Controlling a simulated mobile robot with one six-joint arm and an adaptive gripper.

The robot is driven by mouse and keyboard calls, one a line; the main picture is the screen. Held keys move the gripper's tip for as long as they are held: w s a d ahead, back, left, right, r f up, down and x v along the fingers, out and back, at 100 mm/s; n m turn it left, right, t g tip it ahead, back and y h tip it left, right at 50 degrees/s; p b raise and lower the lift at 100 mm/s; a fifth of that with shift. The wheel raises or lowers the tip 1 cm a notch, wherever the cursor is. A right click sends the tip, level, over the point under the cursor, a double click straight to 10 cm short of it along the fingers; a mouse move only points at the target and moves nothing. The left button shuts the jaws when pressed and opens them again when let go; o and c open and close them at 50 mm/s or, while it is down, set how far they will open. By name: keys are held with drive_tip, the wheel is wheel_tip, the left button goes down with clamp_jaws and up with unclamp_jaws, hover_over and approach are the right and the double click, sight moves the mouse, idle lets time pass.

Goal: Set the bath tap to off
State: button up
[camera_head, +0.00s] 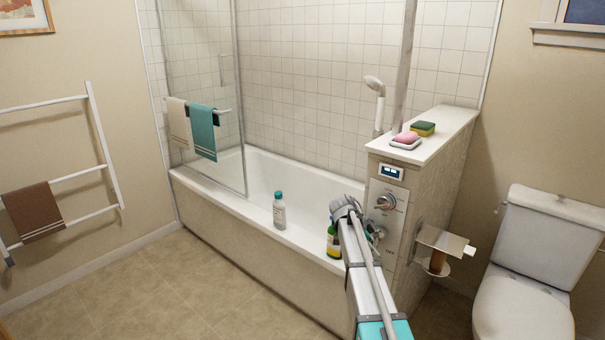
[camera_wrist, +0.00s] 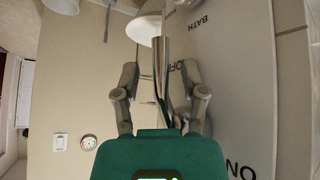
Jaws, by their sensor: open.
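The grey control panel (camera_head: 395,222) is on the end wall of the bath. It carries a round upper knob (camera_head: 386,201) and a lower chrome tap (camera_head: 377,234), partly hidden by my arm. In the wrist view the panel (camera_wrist: 236,75) shows the words BATH, OFF and ON. A slim chrome lever (camera_wrist: 162,65) lies beside OFF, away from ON. My gripper (camera_wrist: 162,82) is open, with one finger on each side of the lever; I cannot tell whether either touches it. In the head view my gripper (camera_head: 346,206) is at the panel's left, by the lower tap.
A green bottle (camera_head: 333,240) stands on the bath rim close beside my arm. A white bottle (camera_head: 279,211) stands farther left. Above the panel, the ledge (camera_head: 440,130) holds a soap dish and sponge. A paper holder (camera_head: 443,241) juts out right of the panel, before the toilet (camera_head: 530,300).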

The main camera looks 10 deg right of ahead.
drive_tip(key=shift+a+f, duration=0.2)
drive_tip(key=shift+a, duration=0.2)
drive_tip(key=s+a+f+n+t+y, duration=0.1)
drive_tip(key=s+a+n+y, duration=0.1)
drive_tip(key=s+a+n, duration=0.5)
drive_tip(key=s+a+f+n+t+y, duration=0.1)
drive_tip(key=s+a+n+y, duration=0.25)
drive_tip(key=s+n, duration=0.45)
drive_tip(key=s+a+f+n+y, duration=0.2)
drive_tip(key=s+a+n, duration=0.35)
drive_tip(key=s, duration=0.45)
wheel_tip(320, 180, up, 17)
drive_tip(key=p, duration=1.6)
drive_tip(key=shift+a+p, duration=0.3)
drive_tip(key=shift+a, duration=0.05)
drive_tip(key=shift+d, duration=0.2)
